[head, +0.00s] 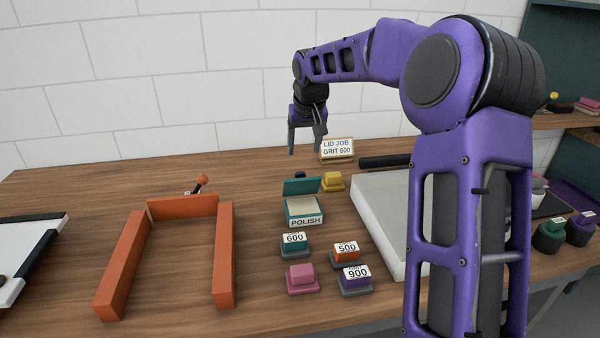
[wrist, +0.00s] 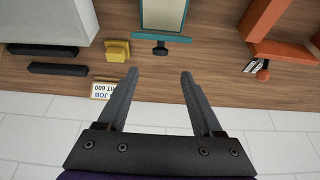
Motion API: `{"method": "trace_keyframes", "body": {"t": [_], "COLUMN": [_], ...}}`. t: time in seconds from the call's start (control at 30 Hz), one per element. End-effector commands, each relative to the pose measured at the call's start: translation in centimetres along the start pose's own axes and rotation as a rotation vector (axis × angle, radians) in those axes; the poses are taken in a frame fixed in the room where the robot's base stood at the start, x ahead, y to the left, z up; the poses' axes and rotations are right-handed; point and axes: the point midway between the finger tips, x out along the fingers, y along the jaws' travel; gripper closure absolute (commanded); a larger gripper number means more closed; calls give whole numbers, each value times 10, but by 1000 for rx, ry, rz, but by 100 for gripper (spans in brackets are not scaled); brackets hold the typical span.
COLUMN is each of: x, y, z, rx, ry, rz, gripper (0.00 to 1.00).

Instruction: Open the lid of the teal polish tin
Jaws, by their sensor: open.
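The teal polish tin (head: 304,219) stands on the wooden bench with a POLISH label on its front. Its teal lid (head: 301,186) stands raised at the tin's back edge, and the pale inside of the tin shows. In the wrist view the lid (wrist: 148,37) appears as a narrow teal strip with a black knob (wrist: 160,48) on its outer side; the tin (wrist: 142,14) is cut off at the top edge. My gripper (head: 305,149) is open and empty, above and behind the tin, pointing down. In the wrist view my gripper's fingers (wrist: 159,75) are apart, clear of the knob.
Small blocks marked 600 (head: 294,246), 500 (head: 345,254) and 900 (head: 356,279) and a pink block (head: 300,278) stand before the tin. A yellow block (head: 332,182) and a LID JOB GRIT 600 sign (head: 337,149) are behind. An orange frame (head: 226,255) lies left, a white slab (head: 380,215) right.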

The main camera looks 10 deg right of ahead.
Motion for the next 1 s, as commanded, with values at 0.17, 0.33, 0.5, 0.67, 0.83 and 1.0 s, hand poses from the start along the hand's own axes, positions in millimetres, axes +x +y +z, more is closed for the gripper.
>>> {"method": "trace_keyframes", "body": {"t": [0.17, 0.33, 0.5, 0.67, 0.83, 1.0], "x": [43, 77, 99, 109, 110, 110], "y": [0, 0, 0, 0, 0, 0], "z": [1, 1, 0, 0, -1, -1], "rx": [-1, -2, -1, -3, -2, -2], "ry": [-3, -2, 0, 2, 2, 2], "rz": [-2, -1, -1, 1, 1, 1], "gripper": [33, 33, 33, 33, 33, 42]}}
